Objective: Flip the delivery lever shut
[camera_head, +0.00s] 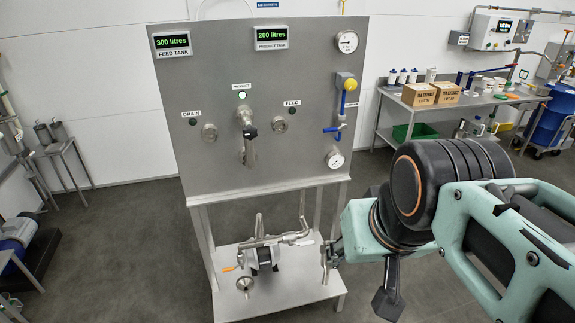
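A small label beside this pipe is too small to read. I cannot read a delivery label on either lever. My arm reaches in from the right, in front of the panel's lower right corner. My gripper (330,258) is mostly hidden by my wrist; it seems apart from both levers, and its finger opening does not show clearly.
A bench (470,100) with boxes stands back right.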

